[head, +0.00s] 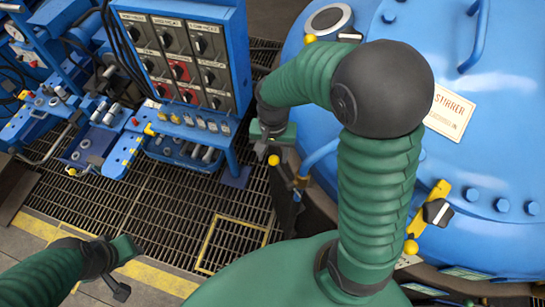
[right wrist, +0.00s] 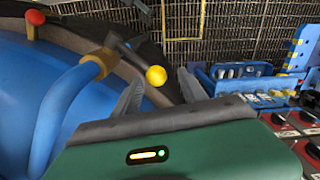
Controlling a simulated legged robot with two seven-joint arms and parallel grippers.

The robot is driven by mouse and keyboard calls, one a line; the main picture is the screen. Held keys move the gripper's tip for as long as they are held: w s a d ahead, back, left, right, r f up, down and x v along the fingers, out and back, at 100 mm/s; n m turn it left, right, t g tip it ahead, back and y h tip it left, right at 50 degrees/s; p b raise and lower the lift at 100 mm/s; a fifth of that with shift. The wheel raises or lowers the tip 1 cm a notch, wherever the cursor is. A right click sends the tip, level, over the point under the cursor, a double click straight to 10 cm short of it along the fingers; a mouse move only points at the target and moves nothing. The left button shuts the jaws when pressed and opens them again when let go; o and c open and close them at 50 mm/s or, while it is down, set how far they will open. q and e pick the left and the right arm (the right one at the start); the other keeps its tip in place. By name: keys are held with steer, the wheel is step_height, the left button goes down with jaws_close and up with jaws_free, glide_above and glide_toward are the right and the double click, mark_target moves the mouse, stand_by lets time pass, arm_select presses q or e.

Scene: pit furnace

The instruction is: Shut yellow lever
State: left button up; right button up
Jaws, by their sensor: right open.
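A lever with a yellow ball knob (head: 273,160) stands beside the blue furnace, close to my right gripper (head: 270,142). In the right wrist view the yellow ball (right wrist: 156,76) appears between the two grey fingertips of the right gripper (right wrist: 160,80), which is open. I cannot tell whether a finger touches the ball. The lever's dark bar (right wrist: 127,52) runs up and left from there. Another yellow lever (head: 438,205) with a dark knob and a yellow ball sits on the furnace at the right. My left gripper (head: 124,270) is low at the left, away from both levers; its jaw opening is unclear.
The blue furnace (head: 480,120) fills the right side. A blue control panel (head: 180,60) with rows of knobs stands at the upper left, with a switch bench (head: 110,140) below. A blue pipe (right wrist: 60,105) curves close to the right gripper. Metal grating (head: 150,210) lies open below.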

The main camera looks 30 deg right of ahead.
steer(key=shift+f, duration=0.9)
steer(key=shift+s+f, duration=0.1)
steer(key=shift+f, duration=0.2)
steer(key=shift+s, duration=0.35)
steer(key=shift+w+f, duration=0.15)
steer(key=shift+w, duration=0.1)
steer(key=c, duration=0.5)
jaws_close()
